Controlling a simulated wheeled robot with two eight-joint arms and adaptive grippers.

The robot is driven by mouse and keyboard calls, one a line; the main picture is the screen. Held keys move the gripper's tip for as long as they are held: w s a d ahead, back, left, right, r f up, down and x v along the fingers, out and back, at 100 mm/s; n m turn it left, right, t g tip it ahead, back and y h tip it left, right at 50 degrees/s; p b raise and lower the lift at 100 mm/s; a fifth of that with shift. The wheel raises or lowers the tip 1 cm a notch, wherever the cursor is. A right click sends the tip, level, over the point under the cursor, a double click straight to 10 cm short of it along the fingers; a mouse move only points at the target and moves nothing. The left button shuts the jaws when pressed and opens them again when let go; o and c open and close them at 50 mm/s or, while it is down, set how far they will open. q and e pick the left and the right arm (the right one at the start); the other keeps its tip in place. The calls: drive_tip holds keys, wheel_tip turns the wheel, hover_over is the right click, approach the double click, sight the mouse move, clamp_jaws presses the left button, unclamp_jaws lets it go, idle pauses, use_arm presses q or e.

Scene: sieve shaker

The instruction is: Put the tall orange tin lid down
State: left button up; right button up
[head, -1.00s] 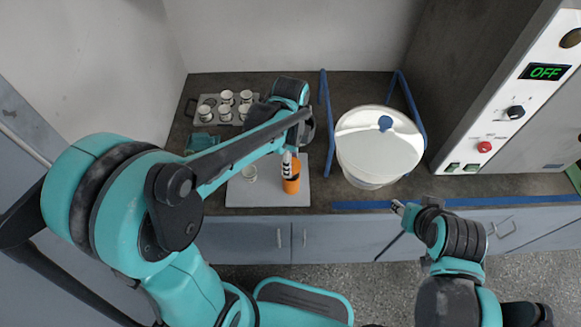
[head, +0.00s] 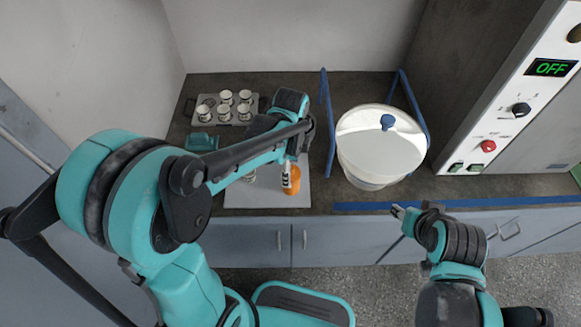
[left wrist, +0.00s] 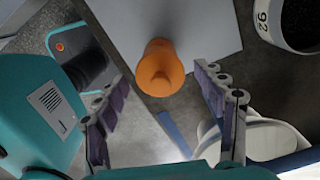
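The orange tin lid (head: 292,188) is at the front edge of a pale grey mat (head: 262,201). My left gripper (head: 288,172) is right at the lid in the head view. In the left wrist view its fingers (left wrist: 157,82) are spread wide, with visible gaps on both sides of the lid. My right gripper (head: 398,211) is in front of the counter, away from the lid; its fingers are too small to judge.
A white bucket (head: 372,165) with a blue-knobbed top stands to the right between blue strips. Several cups sit on a rack (head: 240,119) behind, with a teal object (head: 201,142). The shaker panel (head: 525,110) reads OFF.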

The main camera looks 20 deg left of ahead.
use_arm(q)
drive_tip(key=shift+r, duration=0.3)
wheel_tip(320, 180, up, 12)
drive_tip(key=p, duration=0.5)
drive_tip(key=s+a+n+t, duration=0.2)
drive_tip(key=s+n, duration=0.3)
drive_tip(key=n, duration=0.4)
drive_tip(key=s+a+r+n+t, duration=0.1)
drive_tip(key=s+a+n+t, duration=0.1)
drive_tip(key=s+n+t, duration=0.3)
drive_tip(key=n, duration=0.3)
drive_tip(key=shift+s+a+n, duration=0.15)
drive_tip(key=shift+a+n, duration=0.15)
drive_tip(key=shift+n, duration=0.1)
drive_tip(key=shift+f+b, duration=0.8)
